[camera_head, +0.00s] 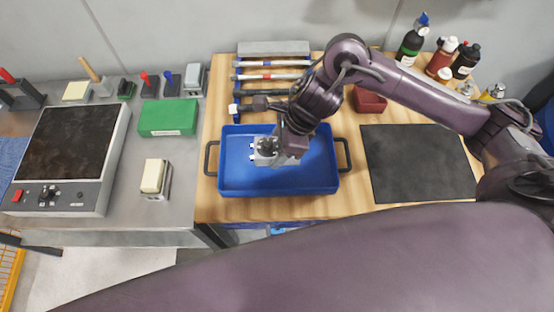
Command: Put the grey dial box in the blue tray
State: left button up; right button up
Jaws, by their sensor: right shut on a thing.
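The blue tray (232,170) with dark side handles sits on the wooden table, near its left end. My right gripper (274,151) is over the left-middle part of the tray and is shut on the grey dial box (264,152). The box shows a dark round dial, and the gripper and wrist hide part of it. I cannot tell whether the box touches the tray floor. My left gripper is not in view.
Hammers (270,77) lie behind the tray, and a dark red bin (368,101) is at its back right. A black mat (419,163) is to the right. Bottles (411,43) stand at the back right. A hot plate (70,145) and green box (168,118) are on the left bench.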

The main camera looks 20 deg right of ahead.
notch_tip(320, 180, down, 2)
jog(key=shift+d, duration=0.1)
notch_tip(320, 180, down, 4)
jog(key=shift+f+p, duration=0.15)
jog(key=shift+p, duration=0.15)
jog(key=shift+f, duration=0.2)
jog(key=shift+f, duration=0.15)
jog(key=o, duration=1.1)
